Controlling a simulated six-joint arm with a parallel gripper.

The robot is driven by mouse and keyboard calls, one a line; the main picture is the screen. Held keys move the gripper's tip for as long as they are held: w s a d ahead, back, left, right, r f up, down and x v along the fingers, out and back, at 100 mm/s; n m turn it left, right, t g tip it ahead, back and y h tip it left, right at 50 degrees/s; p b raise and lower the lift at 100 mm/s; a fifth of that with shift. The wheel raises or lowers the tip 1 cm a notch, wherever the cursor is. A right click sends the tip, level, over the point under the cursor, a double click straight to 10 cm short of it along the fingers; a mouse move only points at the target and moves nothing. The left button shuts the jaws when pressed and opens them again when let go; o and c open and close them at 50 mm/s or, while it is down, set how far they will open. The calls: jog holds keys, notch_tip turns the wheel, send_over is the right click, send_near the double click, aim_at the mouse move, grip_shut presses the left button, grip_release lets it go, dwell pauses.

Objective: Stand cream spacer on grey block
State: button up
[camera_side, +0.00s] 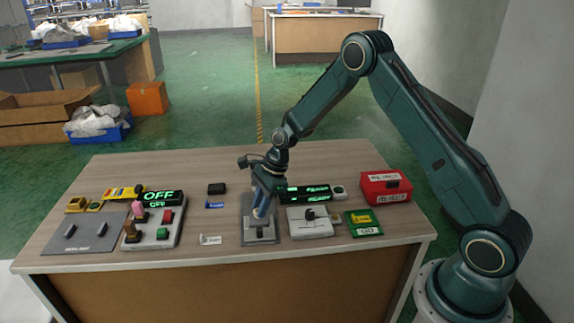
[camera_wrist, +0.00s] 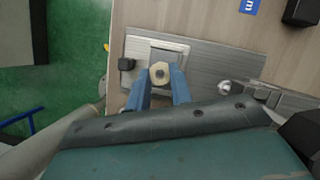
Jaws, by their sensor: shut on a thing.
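My gripper (camera_side: 263,210) points down over a grey plate (camera_side: 248,238) at the middle of the table. In the wrist view its two blue fingers (camera_wrist: 160,84) are shut on the cream spacer (camera_wrist: 160,71), a six-sided piece with a dark centre. The spacer appears over or at the edge of a raised light grey block (camera_wrist: 149,48) on the plate. I cannot tell whether it touches the block. A small dark knob (camera_wrist: 127,64) is beside the block. In the side view the spacer cannot be made out clearly at the fingers.
Right of the plate stand a light fixture with a dark lever (camera_side: 311,222), a green box (camera_side: 363,222) and a red box (camera_side: 386,187). A green-lit display (camera_side: 305,194) is behind. A button panel (camera_side: 155,225) and dark mat (camera_side: 80,234) lie left. A small white bracket (camera_side: 210,240) is nearby.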

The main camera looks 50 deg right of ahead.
jog(key=shift+s+f, duration=0.1)
jog(key=shift+f, duration=0.65)
dwell(0.6)
jog(key=o, duration=1.5)
jog(key=shift+r, duration=0.2)
jog(key=shift+r, duration=3.4)
jog(key=shift+r, duration=0.1)
